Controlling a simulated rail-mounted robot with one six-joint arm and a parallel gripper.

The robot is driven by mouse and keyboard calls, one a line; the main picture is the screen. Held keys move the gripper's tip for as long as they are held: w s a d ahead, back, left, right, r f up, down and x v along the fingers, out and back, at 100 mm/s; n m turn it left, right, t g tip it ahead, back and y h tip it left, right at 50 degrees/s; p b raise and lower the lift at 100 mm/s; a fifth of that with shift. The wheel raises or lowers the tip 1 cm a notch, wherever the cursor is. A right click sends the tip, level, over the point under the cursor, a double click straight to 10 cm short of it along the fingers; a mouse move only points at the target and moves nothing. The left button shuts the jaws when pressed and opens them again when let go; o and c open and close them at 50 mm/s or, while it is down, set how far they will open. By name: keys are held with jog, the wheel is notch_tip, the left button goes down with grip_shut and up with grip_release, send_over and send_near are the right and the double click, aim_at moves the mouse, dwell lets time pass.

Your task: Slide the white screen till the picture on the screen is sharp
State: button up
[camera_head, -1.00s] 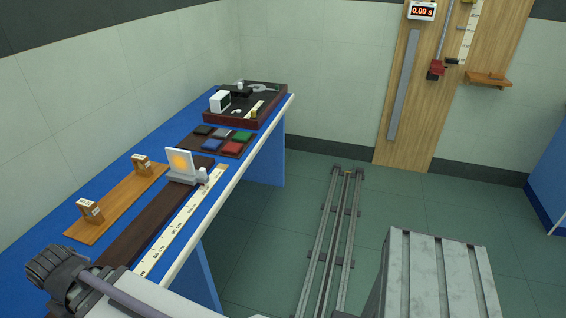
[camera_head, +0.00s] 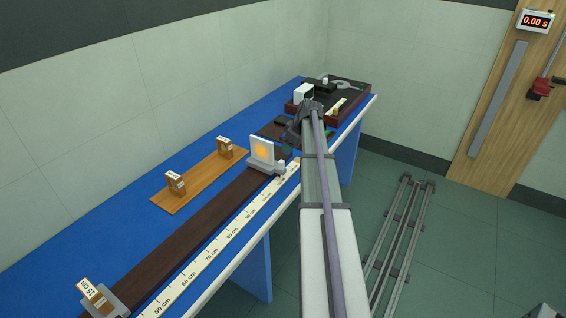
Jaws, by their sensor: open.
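The white screen (camera_head: 255,148) stands upright on a pale carriage (camera_head: 261,168) on the dark brown bench rail (camera_head: 205,228). A blurry orange glow (camera_head: 262,153) shows on its face. A small pale knob (camera_head: 280,167) sticks out at the carriage's right side. My gripper (camera_head: 287,148) is beside the screen, just right of and behind it. It is open and appears empty. Its fingers are small and dark, so I cannot tell whether they touch the screen. A lens holder labelled 15 cm (camera_head: 98,297) stands on the rail at bottom left.
A scale strip (camera_head: 200,262) runs along the rail's front. A wooden board (camera_head: 190,187) with two labelled blocks lies behind the rail. A dark tray (camera_head: 352,103) with equipment stands at the far end, partly behind my arm. Floor rails (camera_head: 400,240) lie right of the bench.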

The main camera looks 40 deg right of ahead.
aim_at(282, 162)
jog(key=b+x, duration=1)
jog(key=x, duration=0.1)
jog(key=shift+s+a+f, duration=0.1)
jog(key=shift+c, duration=0.4)
grip_shut()
